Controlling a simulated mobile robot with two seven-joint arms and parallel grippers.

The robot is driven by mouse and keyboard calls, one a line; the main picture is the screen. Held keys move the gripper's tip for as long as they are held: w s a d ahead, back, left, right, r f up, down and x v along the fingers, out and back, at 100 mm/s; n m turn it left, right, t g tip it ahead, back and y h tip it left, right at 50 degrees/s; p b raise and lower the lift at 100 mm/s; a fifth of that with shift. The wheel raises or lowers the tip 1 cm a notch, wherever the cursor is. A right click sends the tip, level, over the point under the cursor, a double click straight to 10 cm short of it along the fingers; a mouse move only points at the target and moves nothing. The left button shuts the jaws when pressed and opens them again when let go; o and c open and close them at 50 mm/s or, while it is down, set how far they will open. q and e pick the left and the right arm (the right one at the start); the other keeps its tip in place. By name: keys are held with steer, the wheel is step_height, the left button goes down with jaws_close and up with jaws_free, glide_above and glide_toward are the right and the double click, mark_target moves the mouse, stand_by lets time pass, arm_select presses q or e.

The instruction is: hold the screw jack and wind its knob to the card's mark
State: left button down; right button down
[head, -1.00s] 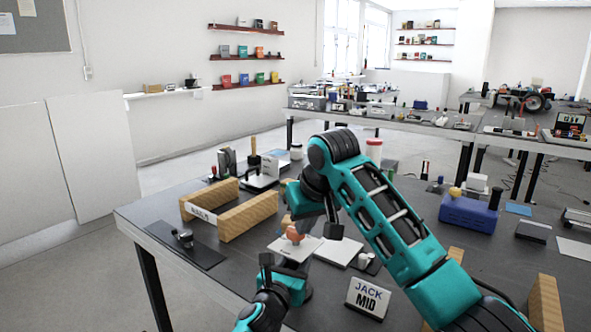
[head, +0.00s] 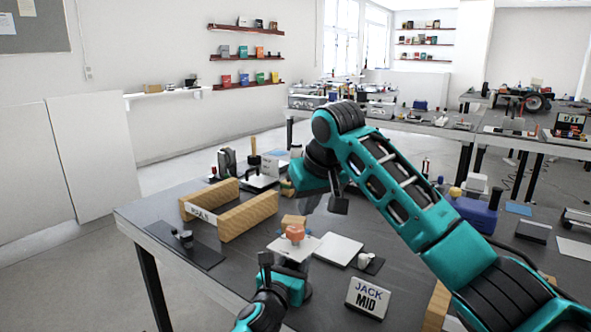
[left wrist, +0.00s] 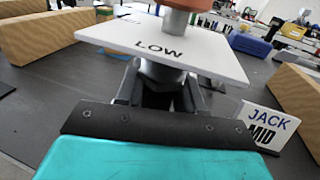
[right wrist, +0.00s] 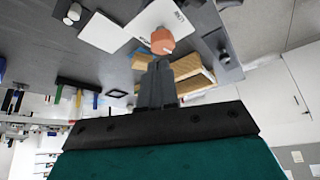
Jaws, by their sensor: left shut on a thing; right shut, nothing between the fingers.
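The screw jack has an orange knob (head: 295,232) above a white plate (head: 283,246) that reads LOW in the left wrist view (left wrist: 120,37). My left gripper (head: 288,270) is shut on the jack's body (left wrist: 160,88) below the plate; the fingertips are partly hidden. My right gripper (head: 338,205) is shut and empty, above and apart from the knob. In the right wrist view the knob (right wrist: 162,40) shows beyond its closed fingers (right wrist: 157,80). The card (head: 367,298) reads JACK MID and stands right of the jack; it also shows in the left wrist view (left wrist: 268,128).
A blank white tile (head: 340,250) and a small metal part (head: 370,262) lie right of the jack. Wooden rails (head: 250,217) stand to the left, beside a dark mat (head: 190,247). A blue block (head: 475,212) is at the right.

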steer(key=shift+f, duration=3.35)
steer(key=shift+w+a, duration=0.1)
steer(key=shift+w, duration=0.05)
steer(key=shift+a, duration=0.3)
arm_select(q)
steer(key=shift+d, duration=0.1)
arm_select(e)
steer(key=shift+s, duration=0.25)
step_height(320, 180, up, 6)
steer(key=shift+s+d, duration=0.15)
steer(key=shift+s, duration=0.1)
